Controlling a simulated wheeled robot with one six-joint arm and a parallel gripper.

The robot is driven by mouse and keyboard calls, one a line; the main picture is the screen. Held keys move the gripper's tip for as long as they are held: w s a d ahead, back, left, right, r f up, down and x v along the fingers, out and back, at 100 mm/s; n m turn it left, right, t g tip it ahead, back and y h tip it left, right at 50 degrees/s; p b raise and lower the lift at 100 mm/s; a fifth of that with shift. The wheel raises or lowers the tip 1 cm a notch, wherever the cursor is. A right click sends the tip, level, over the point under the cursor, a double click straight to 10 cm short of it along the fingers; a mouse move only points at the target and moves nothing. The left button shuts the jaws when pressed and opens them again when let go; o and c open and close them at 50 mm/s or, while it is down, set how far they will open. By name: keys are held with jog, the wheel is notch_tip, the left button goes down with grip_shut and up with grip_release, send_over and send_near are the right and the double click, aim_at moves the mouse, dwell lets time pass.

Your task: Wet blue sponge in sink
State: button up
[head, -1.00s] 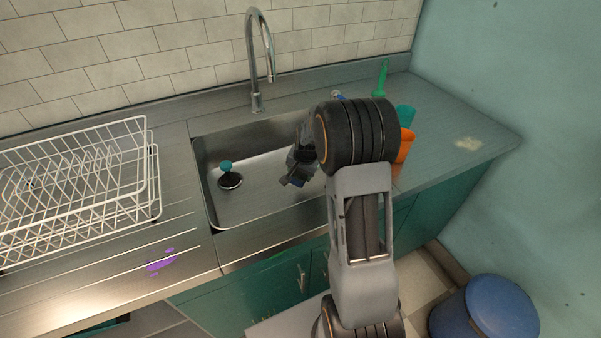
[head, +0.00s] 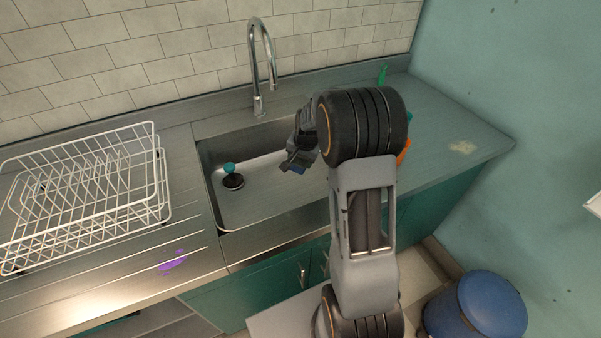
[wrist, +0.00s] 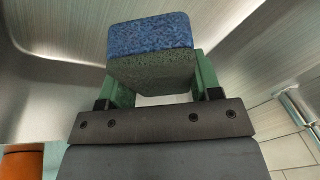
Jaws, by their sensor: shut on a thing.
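The blue sponge (wrist: 150,36) is held between the green fingers of my gripper (wrist: 155,78) in the wrist view. Its top is blue and its side facing the camera is dark grey-green. In the head view, my gripper (head: 297,158) is over the right part of the metal sink (head: 262,205), with a small bit of blue sponge (head: 294,169) at its tip. The tap (head: 262,65) stands behind the sink, to the left of and behind my gripper. No water shows running from it. Whether the sponge is wet cannot be told.
A dark plunger-like stopper with a teal knob (head: 231,176) sits in the left of the sink. A white dish rack (head: 85,195) stands left. Green and orange items (head: 404,150) are partly hidden behind my arm. A purple stain (head: 173,261) marks the counter; a blue bin (head: 480,305) stands on the floor.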

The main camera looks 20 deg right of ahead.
jog(key=shift+r+p, duration=2.85)
jog(key=shift+r, duration=1.55)
notch_tip(320, 180, up, 4)
jog(key=p, duration=0.2)
jog(key=shift+p, duration=0.35)
